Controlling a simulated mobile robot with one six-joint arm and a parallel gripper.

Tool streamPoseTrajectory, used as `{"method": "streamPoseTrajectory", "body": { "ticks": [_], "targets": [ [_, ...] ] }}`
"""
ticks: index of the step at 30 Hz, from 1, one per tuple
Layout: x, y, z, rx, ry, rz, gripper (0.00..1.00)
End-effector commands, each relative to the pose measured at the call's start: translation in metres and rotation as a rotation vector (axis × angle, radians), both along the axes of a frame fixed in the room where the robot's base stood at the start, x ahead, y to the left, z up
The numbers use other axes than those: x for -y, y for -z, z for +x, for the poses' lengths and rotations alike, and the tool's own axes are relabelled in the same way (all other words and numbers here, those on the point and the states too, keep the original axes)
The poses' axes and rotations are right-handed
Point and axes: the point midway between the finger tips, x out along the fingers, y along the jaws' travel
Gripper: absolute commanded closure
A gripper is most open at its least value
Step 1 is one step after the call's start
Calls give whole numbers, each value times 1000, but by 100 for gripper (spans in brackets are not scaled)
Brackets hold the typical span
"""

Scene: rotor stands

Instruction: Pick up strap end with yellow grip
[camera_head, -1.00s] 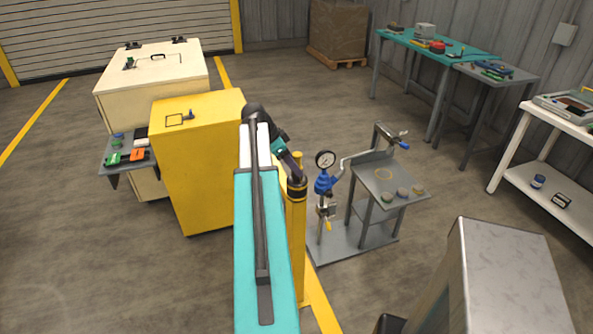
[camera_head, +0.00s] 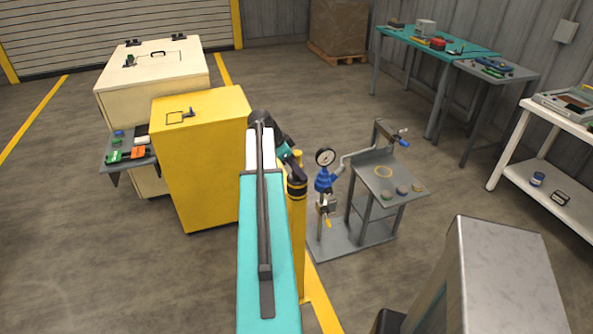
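I cannot make out a strap end with a yellow grip in the body camera view. A small yellow piece (camera_head: 327,222) hangs low on the gauge stand, but it is too small to identify. My teal arm reaches forward up the middle of the view, and its dark far links bend down beside a yellow post (camera_head: 298,245). My gripper cannot be made out; the arm and the post's top may hide it.
A yellow cabinet (camera_head: 200,165) stands close left of my arm. A gauge (camera_head: 325,157) and a small grey table (camera_head: 372,200) stand right of the post. A grey metal block (camera_head: 505,270) fills the lower right.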

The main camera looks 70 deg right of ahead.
Motion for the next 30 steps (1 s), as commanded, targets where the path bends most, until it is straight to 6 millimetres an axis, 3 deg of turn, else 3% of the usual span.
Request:
{"method": "streamPoseTrajectory", "body": {
  "ticks": [1,8,20,30],
  "targets": [
    [0,0,0,0,0,0,62],
    [0,0,0,0,0,0,100],
    [0,-3,0,0,1,-1,100],
    [1,-23,0,0,0,-2,100]
  ]
}}
